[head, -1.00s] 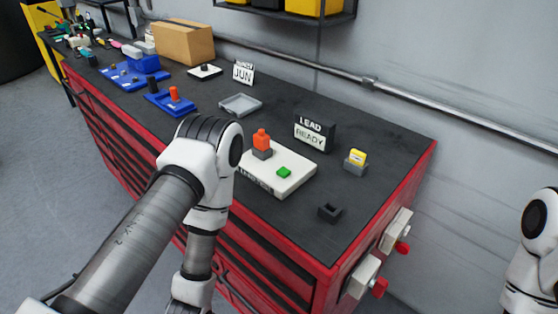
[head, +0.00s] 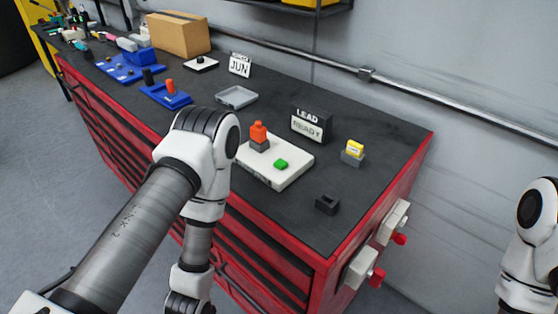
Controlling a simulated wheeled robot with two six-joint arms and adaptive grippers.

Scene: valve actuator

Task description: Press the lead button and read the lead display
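The lead display (head: 308,128) is a black box reading "LEAD" over a pale panel that reads "READY". It stands upright behind a white base plate (head: 285,178). A green button (head: 281,164) sits on the front right of that plate, with nothing touching it. An orange block on a grey mount (head: 259,136) stands at the plate's back left. My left arm comes in from the left and covers the plate's left end. Its gripper is not in view. My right arm shows only at the right edge, away from the bench, and its gripper is out of view.
A yellow piece in a grey holder (head: 353,153) and a small empty dark holder (head: 327,204) stand right of the plate. A grey tray (head: 237,97), a "JUN" sign (head: 240,65), blue fixtures (head: 166,96) and a cardboard box (head: 179,34) lie farther left. Red-knobbed fittings (head: 363,268) project from the bench end.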

